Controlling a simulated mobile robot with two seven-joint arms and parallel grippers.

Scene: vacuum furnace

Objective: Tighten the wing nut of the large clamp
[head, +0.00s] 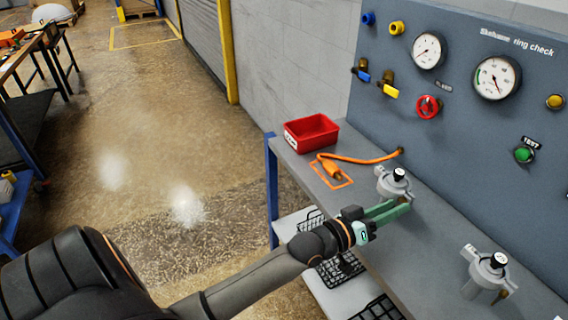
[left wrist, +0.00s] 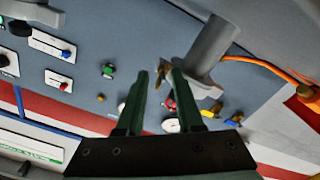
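A grey clamp fitting with a black-and-white top (head: 394,182) stands on the grey bench near the panel. A second grey clamp fitting (head: 487,274) stands nearer, at the right; I cannot tell by sight which is the large clamp. My left gripper (head: 396,210), with green fingers, is at the front side of the farther fitting. In the left wrist view its fingers (left wrist: 158,80) are apart, beside the grey cylindrical body (left wrist: 208,48). A small brass wing nut (left wrist: 162,71) shows at the gap between the fingertips; I see no firm contact. My right gripper is not in view.
A red bin (head: 311,132) and an orange plug (head: 333,170) with its hose lie on the bench beyond the fitting. The blue-grey panel (head: 455,125) with gauges and valves rises behind. Black wire racks (head: 340,270) sit below the bench edge.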

